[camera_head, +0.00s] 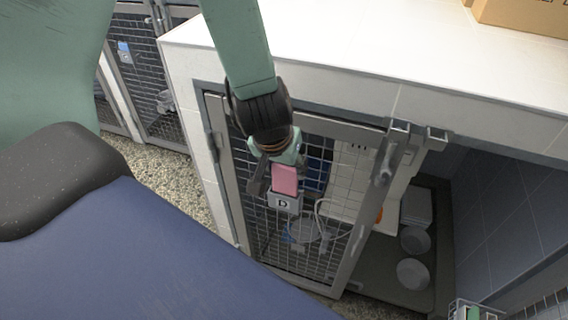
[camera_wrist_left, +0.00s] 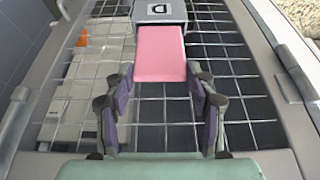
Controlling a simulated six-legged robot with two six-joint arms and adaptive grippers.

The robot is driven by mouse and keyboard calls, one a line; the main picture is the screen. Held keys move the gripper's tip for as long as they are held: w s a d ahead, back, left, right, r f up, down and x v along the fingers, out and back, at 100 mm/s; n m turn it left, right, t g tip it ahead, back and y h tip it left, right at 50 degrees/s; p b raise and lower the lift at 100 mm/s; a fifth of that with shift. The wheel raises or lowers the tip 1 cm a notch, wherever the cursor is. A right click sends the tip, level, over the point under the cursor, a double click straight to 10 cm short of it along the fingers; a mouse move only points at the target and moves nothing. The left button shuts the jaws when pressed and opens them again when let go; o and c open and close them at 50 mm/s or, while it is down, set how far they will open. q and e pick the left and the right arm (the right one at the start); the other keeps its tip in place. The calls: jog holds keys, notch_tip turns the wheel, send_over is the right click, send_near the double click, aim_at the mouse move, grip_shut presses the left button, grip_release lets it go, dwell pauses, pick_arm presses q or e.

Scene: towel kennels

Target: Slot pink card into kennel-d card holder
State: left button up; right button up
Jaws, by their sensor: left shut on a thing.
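The pink card (camera_head: 285,180) is at the top of the grey card holder marked D (camera_head: 284,203), on the wire mesh kennel door (camera_head: 300,240). In the left wrist view the pink card (camera_wrist_left: 159,54) meets the edge of the holder (camera_wrist_left: 160,12); how far it sits inside cannot be told. My left gripper (camera_head: 277,178) is shut on the card's near end. Its fingers also show in the left wrist view (camera_wrist_left: 160,98), on both sides of the card.
The door stands ajar, with a latch (camera_head: 386,160) on its right edge. Inside the kennel are bowls (camera_head: 413,273) on the floor. A white tiled ledge (camera_head: 350,50) runs above, with a cardboard box (camera_head: 525,14) on it. Another mesh door (camera_head: 145,75) is at the left.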

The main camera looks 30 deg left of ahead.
aim_at(284, 178)
pick_arm(q)
jog(key=shift+f+b, duration=1.6)
jog(key=shift+f, duration=0.4)
jog(key=o, duration=1.1)
jog(key=shift+v, duration=3.8)
jog(key=shift+f, duration=0.15)
jog(key=shift+x, duration=3.65)
jog(key=shift+r, duration=0.2)
